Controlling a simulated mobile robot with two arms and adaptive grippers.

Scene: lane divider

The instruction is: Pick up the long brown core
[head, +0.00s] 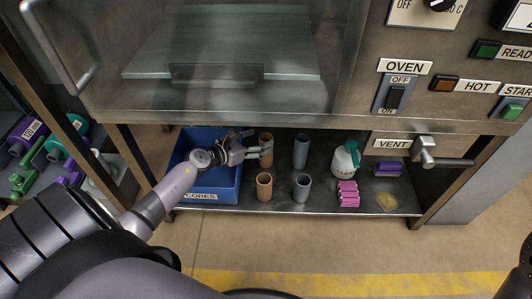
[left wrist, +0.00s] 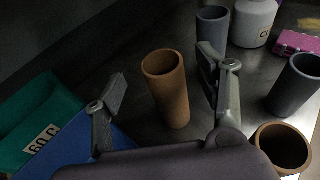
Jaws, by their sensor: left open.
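The long brown core (head: 266,146) stands upright on the shelf under the oven, just right of the blue crate. In the left wrist view the same core (left wrist: 168,98) stands between my two finger pads, with a visible gap to each side. My left gripper (head: 257,147) is open around it, reaching in from the left over the crate; it also shows in the left wrist view (left wrist: 163,78). A second brown core (head: 264,188) stands nearer the shelf's front edge and shows in the left wrist view (left wrist: 284,148). My right gripper is not in view.
Two grey cores (head: 301,151) (head: 302,188) stand right of the brown ones. Beyond are a white bottle (head: 343,161), a pink stack (head: 348,196) and a purple item (head: 389,170). The blue crate (head: 213,197) is labelled CORES. The oven (head: 300,118) overhangs the shelf.

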